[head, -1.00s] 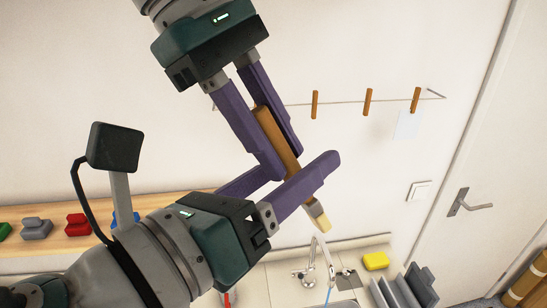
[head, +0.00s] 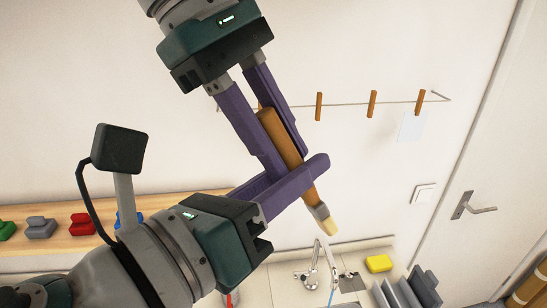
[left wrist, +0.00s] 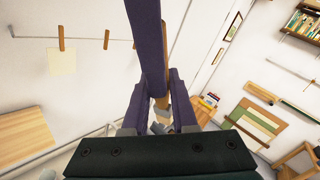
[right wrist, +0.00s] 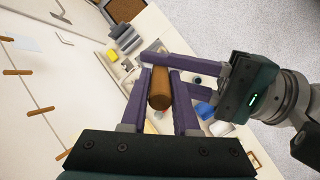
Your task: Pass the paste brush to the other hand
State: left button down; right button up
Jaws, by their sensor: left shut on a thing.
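The paste brush (head: 286,140) has an orange-brown wooden handle and a pale bristle tip, which points down and right in the head view. My right gripper (head: 285,160) comes from above, with its purple fingers along both sides of the handle. The right wrist view shows the handle's round end (right wrist: 160,92) between these fingers, apparently against both. My left gripper (head: 310,180) comes from the lower left and is shut across the handle nearer the bristles. In the left wrist view, part of the handle (left wrist: 161,100) shows; my right gripper's finger hides some of it.
A wire line with wooden pegs (head: 372,104) and a hanging paper (head: 411,126) runs along the wall behind. A wooden shelf (head: 68,238) with coloured blocks is at left. A tap (head: 318,270), a yellow sponge (head: 378,263) and a grey rack (head: 408,290) are below.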

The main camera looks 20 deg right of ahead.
jog(key=o, duration=0.5)
jog(key=shift+w, duration=0.15)
jog(key=w+a+r+t+y, duration=0.35)
jog(key=w+a, duration=0.25)
jog(key=a, duration=0.2)
notch_tip(320, 180, down, 6)
jog(key=t+y, duration=0.1)
jog(key=y, duration=0.2)
jog(key=d+f+m+t+h, duration=0.15)
jog(key=d+f, duration=0.25)
jog(key=d, duration=0.5)
jog(key=d+f+m+t+h, duration=0.1)
jog(key=d+f+m+t, duration=0.25)
jog(key=d, duration=0.45)
jog(key=s+f+g, duration=0.1)
jog(key=s, duration=0.7)
jog(key=s+a+f+g, duration=0.1)
jog(key=s, duration=0.7)
jog(key=s+a+f+g+y, duration=0.1)
jog(key=s, duration=0.7)
jog(key=shift+s+a+f+n, duration=0.1)
jog(key=shift+s+f+n, duration=0.2)
jog(key=shift+f+n, duration=0.1)
